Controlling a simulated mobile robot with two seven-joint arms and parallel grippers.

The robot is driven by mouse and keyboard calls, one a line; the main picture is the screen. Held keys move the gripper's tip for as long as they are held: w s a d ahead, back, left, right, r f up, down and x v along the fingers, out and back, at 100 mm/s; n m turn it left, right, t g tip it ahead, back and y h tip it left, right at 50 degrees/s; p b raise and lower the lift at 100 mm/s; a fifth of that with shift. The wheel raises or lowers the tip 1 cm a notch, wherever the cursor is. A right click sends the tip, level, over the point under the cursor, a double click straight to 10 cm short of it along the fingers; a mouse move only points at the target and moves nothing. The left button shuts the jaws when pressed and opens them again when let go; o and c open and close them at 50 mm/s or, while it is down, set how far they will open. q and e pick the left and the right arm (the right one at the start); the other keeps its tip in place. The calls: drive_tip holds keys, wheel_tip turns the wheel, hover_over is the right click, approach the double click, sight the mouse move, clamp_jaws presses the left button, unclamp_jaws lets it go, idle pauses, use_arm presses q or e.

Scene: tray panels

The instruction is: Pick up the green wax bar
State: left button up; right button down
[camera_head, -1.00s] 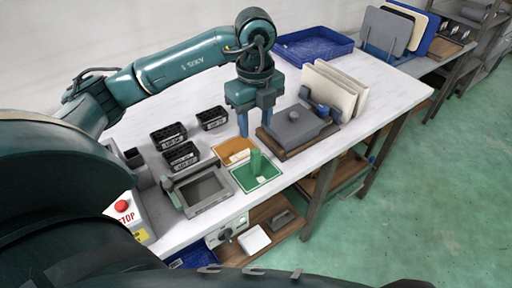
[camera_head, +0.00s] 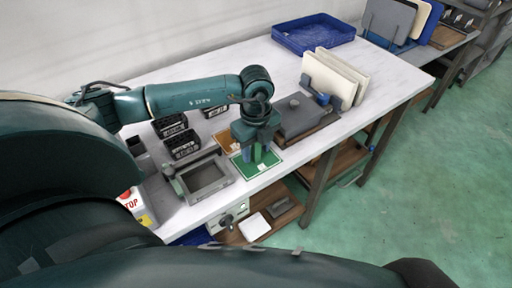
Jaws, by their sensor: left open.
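The green wax bar (camera_head: 257,153) stands upright on the green mat (camera_head: 248,169) near the front edge of the table. My left gripper (camera_head: 257,156) points down over the bar with its fingers open, one on each side of it. The gripper body hides the bar's upper part. I cannot tell whether a finger touches the bar. My right gripper is not in view.
An orange-brown mat (camera_head: 228,139) lies behind the green one. A grey framed tray (camera_head: 205,181) is to the left, and a grey lidded block (camera_head: 296,112) close to the right. Black crates (camera_head: 184,145) and cream panels (camera_head: 335,78) stand farther out.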

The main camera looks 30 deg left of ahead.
use_arm(q)
drive_tip(key=shift+f, duration=0.15)
clamp_jaws()
idle(0.4)
